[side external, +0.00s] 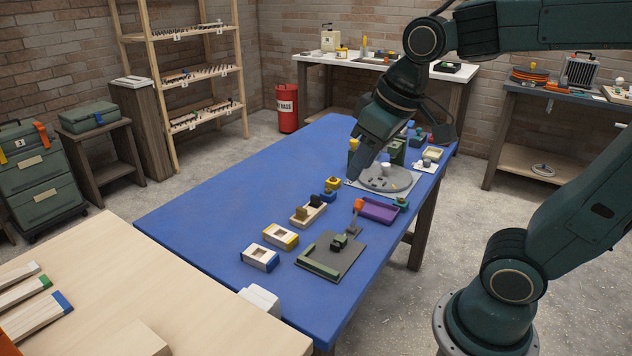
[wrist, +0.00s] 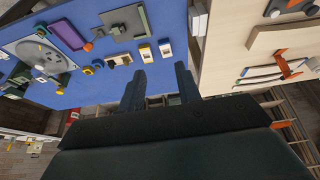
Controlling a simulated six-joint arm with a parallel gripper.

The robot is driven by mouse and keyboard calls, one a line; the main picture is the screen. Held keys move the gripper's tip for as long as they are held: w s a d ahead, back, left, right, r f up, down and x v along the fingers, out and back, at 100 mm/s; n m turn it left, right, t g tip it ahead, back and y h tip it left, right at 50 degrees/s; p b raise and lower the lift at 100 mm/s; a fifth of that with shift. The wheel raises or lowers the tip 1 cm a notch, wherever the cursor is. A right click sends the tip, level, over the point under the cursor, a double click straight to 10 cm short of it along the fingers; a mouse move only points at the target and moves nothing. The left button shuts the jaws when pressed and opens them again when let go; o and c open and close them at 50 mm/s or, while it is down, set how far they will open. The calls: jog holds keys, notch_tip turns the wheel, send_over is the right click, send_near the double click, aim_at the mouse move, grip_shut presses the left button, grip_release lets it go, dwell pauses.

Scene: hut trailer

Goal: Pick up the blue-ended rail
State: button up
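The blue-ended rail (side external: 40,315) is a pale wooden bar with a blue tip. It lies on the light wooden table at the lower left of the side view, beside a green-ended rail (side external: 24,293) and a white-ended rail (side external: 18,274). My gripper (side external: 358,172) is far from the rails, over the back part of the blue table. In the wrist view its two fingers (wrist: 160,72) stand apart with nothing between them.
The blue table (side external: 225,185) carries a grey round fixture (side external: 385,178), a purple tray (side external: 380,210), a dark plate (side external: 345,262) and small blocks. Its left part is clear. A white block (side external: 262,300) stands by the edge of the wooden table (side external: 200,315). An orange part (side external: 8,345) is near the rails.

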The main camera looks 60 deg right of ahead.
jog(key=w+f+g, duration=0.1)
jog(key=w, duration=0.6)
jog(key=g, duration=0.3)
send_over(264, 248)
notch_tip(264, 248, down, 17)
jog(key=shift+r+n, duration=0.1)
jog(key=shift+n, duration=0.2)
jog(key=shift+f, duration=4.25)
jog(key=shift+f, duration=2.6)
